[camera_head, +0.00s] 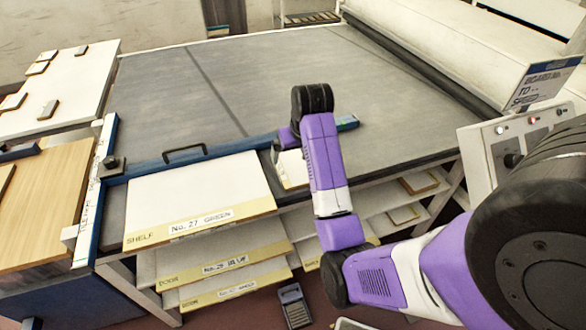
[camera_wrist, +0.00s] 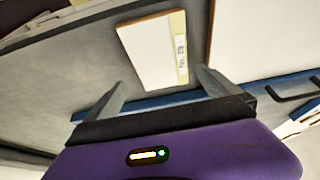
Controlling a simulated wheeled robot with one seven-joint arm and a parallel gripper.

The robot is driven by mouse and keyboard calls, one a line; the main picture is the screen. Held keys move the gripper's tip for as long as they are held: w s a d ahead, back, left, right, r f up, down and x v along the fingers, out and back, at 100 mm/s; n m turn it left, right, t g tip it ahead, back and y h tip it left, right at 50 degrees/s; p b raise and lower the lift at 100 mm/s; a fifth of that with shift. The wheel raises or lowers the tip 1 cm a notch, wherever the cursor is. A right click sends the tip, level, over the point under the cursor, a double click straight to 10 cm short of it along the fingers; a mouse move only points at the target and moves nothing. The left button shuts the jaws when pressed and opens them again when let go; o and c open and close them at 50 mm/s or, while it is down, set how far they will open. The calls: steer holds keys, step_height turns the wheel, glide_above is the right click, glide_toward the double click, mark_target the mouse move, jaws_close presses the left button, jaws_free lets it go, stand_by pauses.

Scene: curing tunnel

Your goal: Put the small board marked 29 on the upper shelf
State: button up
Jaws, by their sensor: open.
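The small board marked 29 (camera_wrist: 148,48) is cream white with a tan edge strip and a white label. It lies flat on grey in the wrist view, beyond my fingertips. My gripper (camera_wrist: 160,80) is open and empty, its two fingers apart and pointing toward the board. In the head view a pale board piece (camera_head: 292,170), seemingly the same board, shows beside my purple wrist, which hides part of it. Pale shelves lie under the table at right; the upper one (camera_head: 383,203) is partly hidden by my arm, and a small board (camera_head: 420,181) rests on it.
A wide grey table (camera_head: 250,85) fills the middle. A large board labelled No. 27 GREEN (camera_head: 195,193) lies at its front, with more labelled boards below. A blue rail with a black handle (camera_head: 185,153) runs behind it. A control panel (camera_head: 503,145) stands at right.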

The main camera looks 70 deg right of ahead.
mark_target(291, 163)
steer(key=shift+w+p+x, duration=0.2)
steer(key=shift+p+x, duration=0.35)
steer(key=shift+x, duration=2.5)
steer(key=shift+r, duration=0.1)
steer(key=c, duration=1.3)
steer(key=shift+r, duration=0.2)
